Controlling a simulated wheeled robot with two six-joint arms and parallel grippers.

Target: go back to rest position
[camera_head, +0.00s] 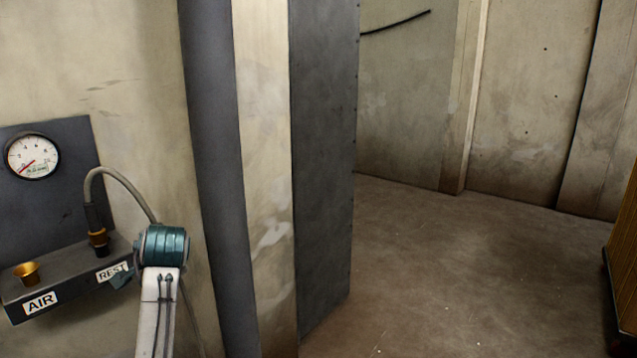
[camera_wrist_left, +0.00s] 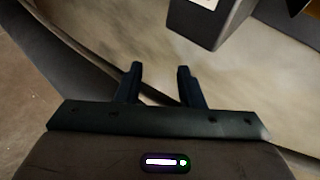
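My left arm rises from the bottom left in the head view. The left gripper (camera_wrist_left: 159,70) shows in the left wrist view with its two fingers apart and nothing between them. In the head view it is mostly hidden behind my wrist, close to the front of the shelf by the REST label (camera_head: 112,272). A grey hose (camera_head: 118,178) arches up from a dark nozzle with a brass collar (camera_head: 98,238), which stands upright at the REST place. My right gripper is in neither view.
The dark shelf (camera_head: 65,300) carries an empty brass socket (camera_head: 27,272) above the AIR label (camera_head: 40,302). A pressure gauge (camera_head: 33,156) hangs above. The shelf's corner (camera_wrist_left: 215,30) is just beyond my fingers. Open floor (camera_head: 450,270) lies right, past a dark pillar (camera_head: 325,150).

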